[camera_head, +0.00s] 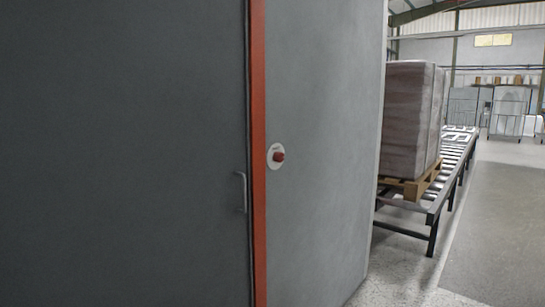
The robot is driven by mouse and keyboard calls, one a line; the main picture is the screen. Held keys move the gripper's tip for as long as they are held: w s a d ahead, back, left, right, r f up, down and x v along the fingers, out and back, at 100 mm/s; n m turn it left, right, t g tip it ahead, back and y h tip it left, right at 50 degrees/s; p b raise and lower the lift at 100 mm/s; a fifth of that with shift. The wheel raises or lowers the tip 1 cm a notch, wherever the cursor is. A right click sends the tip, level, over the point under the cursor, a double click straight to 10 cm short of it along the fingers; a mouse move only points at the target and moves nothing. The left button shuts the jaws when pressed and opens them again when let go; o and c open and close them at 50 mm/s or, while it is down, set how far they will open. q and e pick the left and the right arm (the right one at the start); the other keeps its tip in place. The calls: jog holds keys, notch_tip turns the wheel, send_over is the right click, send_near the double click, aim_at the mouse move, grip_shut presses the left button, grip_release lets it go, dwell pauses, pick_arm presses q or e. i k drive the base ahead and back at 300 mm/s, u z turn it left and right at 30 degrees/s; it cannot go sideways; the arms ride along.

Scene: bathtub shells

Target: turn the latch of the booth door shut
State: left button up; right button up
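The booth door (125,150) is a dark grey panel filling the left of the view. A slim metal handle (241,192) stands near its right edge. An orange-red frame strip (259,120) runs upright beside the door. The door looks flush or nearly flush with the frame. Neither of my grippers is in view.
Right of the booth, a roller conveyor (433,205) carries a wrapped load (407,115) on a wooden pallet (408,187). Wire cages (508,110) stand far back at the right. The floor (500,235) right of the conveyor is clear.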

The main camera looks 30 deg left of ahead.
aim_at(278, 156)
jog(key=u, duration=0.85)
jog(key=i, duration=0.9)
jog(key=u, duration=0.95)
